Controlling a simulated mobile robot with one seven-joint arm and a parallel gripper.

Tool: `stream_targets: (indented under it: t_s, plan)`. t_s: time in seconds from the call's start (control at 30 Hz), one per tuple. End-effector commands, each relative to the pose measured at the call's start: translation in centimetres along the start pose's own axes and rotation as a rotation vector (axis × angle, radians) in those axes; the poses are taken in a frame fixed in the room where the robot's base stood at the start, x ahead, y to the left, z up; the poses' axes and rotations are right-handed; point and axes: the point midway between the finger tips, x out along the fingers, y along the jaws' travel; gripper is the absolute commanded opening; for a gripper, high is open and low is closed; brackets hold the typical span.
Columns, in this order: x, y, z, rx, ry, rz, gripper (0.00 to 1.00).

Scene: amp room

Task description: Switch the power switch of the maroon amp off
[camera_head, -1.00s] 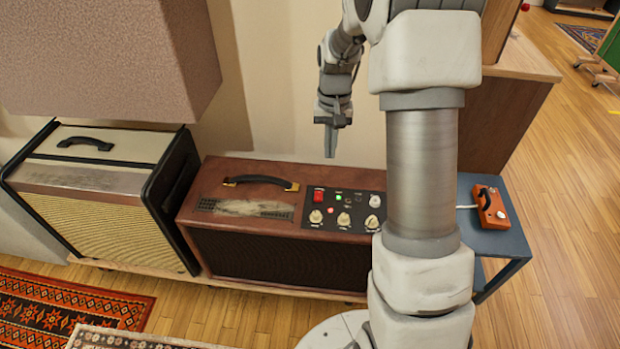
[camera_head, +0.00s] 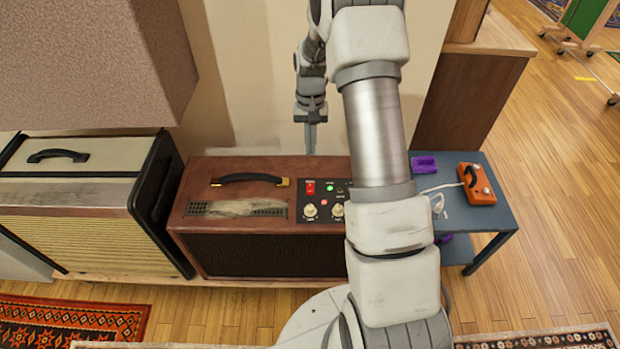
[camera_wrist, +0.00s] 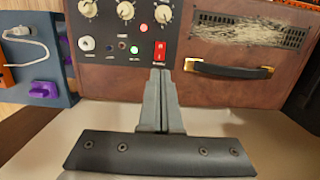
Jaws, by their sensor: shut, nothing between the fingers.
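The maroon amp (camera_head: 272,178) stands on a low wooden shelf against the wall, with a black handle and a dark control panel on top. Its red power switch (camera_head: 311,187) is near the panel's left end, beside a lit green light and a lit red light. In the wrist view the red switch (camera_wrist: 160,50) is just beyond the fingertips. My gripper (camera_head: 309,152) is shut and empty, pointing down above the amp's back edge, behind the switch. In the wrist view its fingers (camera_wrist: 157,72) end close to the switch; I cannot tell whether they touch. My arm hides the panel's right part.
A cream amp (camera_head: 85,152) stands to the left, below a large brown box (camera_head: 90,60). To the right, a blue-grey side table (camera_head: 495,220) holds an orange pedal (camera_head: 477,184) and a purple object (camera_head: 423,165). Rugs (camera_head: 65,325) lie in front.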

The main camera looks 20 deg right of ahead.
Motion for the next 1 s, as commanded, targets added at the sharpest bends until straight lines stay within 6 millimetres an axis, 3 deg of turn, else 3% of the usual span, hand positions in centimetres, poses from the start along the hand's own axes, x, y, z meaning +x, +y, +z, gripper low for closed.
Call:
stream_targets:
  t_s: [0.17,0.5,0.7,1.0]
  plan:
    - [1.8,0.0,0.0,0.0,-0.003,0.001,0.0]
    - [9.0,0.0,0.0,-0.001,-0.004,0.001,0.0]
    - [12.4,0.0,0.0,0.0,-0.002,0.0,0.0]
    - [14.0,0.0,0.0,0.0,0.0,0.0,0.0]
